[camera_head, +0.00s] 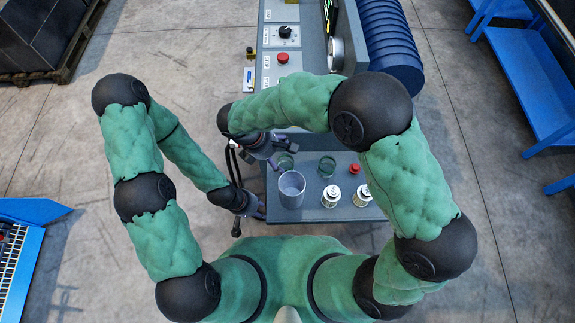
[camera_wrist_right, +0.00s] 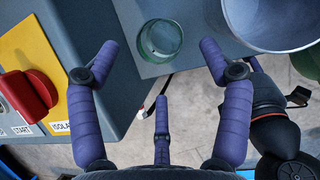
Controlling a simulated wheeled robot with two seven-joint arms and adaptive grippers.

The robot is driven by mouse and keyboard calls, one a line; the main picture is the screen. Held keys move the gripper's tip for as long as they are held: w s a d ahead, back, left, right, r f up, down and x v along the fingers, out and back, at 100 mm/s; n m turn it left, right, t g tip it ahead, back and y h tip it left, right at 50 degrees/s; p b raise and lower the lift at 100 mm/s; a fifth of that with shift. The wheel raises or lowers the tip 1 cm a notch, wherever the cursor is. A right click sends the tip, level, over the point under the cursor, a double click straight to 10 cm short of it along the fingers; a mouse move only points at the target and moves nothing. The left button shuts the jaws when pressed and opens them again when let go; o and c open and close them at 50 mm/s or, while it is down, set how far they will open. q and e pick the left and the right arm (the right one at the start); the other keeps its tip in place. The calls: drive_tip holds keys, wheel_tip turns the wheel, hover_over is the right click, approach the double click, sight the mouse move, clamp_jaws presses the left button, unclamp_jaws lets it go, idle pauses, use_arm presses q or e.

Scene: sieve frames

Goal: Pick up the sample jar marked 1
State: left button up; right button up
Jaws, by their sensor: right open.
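Two white jars (camera_head: 331,196) (camera_head: 362,195) stand side by side on the grey bench, and two green glass vessels (camera_head: 326,165) stand behind them. I cannot read a number 1 on any of them. My right gripper (camera_head: 270,147) is at the bench's left side, near the left green vessel (camera_head: 285,161). In the right wrist view its purple fingers (camera_wrist_right: 160,50) are spread and empty, with a round green glass vessel (camera_wrist_right: 161,40) beyond the fingertips. My left gripper (camera_head: 260,207) hangs beside the bench's left edge; its fingers are too small to judge.
A grey cup (camera_head: 291,188) stands at the bench's front left, close to both grippers; it also shows in the right wrist view (camera_wrist_right: 270,20). A small red-topped item (camera_head: 354,169) stands right of the green vessels. A red knob on a yellow plate (camera_wrist_right: 30,92) borders the right gripper.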

sight(284, 163)
drive_tip(key=x, duration=0.2)
drive_tip(key=shift+d+f+b, duration=0.15)
drive_tip(key=shift+f+b, duration=0.15)
drive_tip(key=shift+b, duration=0.05)
drive_tip(key=b+x, duration=0.2)
drive_tip(key=x, duration=0.2)
drive_tip(key=shift+w+d+f+b, duration=0.15)
drive_tip(key=shift+f+b, duration=0.15)
drive_tip(key=shift+f, duration=0.2)
drive_tip(key=shift+r, duration=0.1)
drive_tip(key=c, duration=1.1)
